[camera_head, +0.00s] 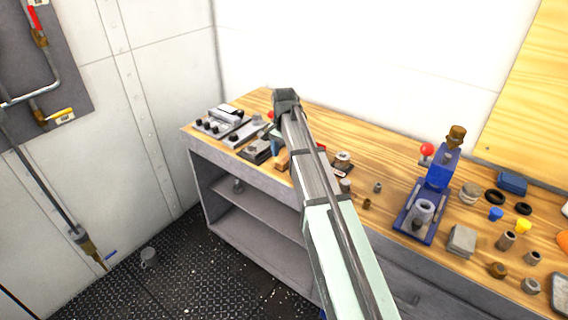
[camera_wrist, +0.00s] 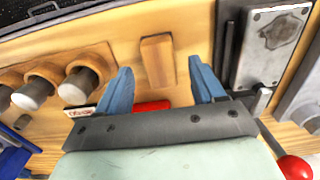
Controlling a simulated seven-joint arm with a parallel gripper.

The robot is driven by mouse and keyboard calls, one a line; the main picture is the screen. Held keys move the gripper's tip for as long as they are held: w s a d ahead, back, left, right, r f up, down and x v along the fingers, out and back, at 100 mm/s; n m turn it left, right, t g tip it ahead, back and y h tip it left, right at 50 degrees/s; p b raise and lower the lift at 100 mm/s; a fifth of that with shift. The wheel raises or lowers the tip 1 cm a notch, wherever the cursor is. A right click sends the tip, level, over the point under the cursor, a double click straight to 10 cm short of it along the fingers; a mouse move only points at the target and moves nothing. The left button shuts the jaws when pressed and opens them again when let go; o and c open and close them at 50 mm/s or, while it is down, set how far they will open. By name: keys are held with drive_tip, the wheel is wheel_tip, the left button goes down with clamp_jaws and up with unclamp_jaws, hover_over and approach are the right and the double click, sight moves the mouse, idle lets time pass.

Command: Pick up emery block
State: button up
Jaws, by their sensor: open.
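A small tan rectangular block, which looks like the emery block (camera_wrist: 157,61), lies flat on the wooden bench top. In the wrist view it sits between and just beyond my gripper's two blue fingertips, with bare wood on both sides. My gripper (camera_wrist: 160,66) is open and empty, and the fingers do not appear to touch the block. In the head view the block (camera_head: 282,161) shows near the bench's front edge, partly beside my arm. My gripper (camera_head: 276,145) points down there, mostly hidden by the arm.
A dark fixture with a metal plate (camera_wrist: 272,42) stands right of the fingers, with a red ball knob (camera_wrist: 296,167) nearer. Grey cylinders (camera_wrist: 80,84) stand to the left. A red item (camera_wrist: 152,105) lies by the palm. A blue press (camera_head: 438,175) stands farther right on the bench.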

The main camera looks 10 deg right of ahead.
sight(284, 159)
drive_tip(key=shift+f, duration=0.95)
drive_tip(key=c, duration=1.2)
drive_tip(key=shift+o, duration=0.2)
drive_tip(key=shift+r, duration=0.15)
wheel_tip(284, 159, up, 10)
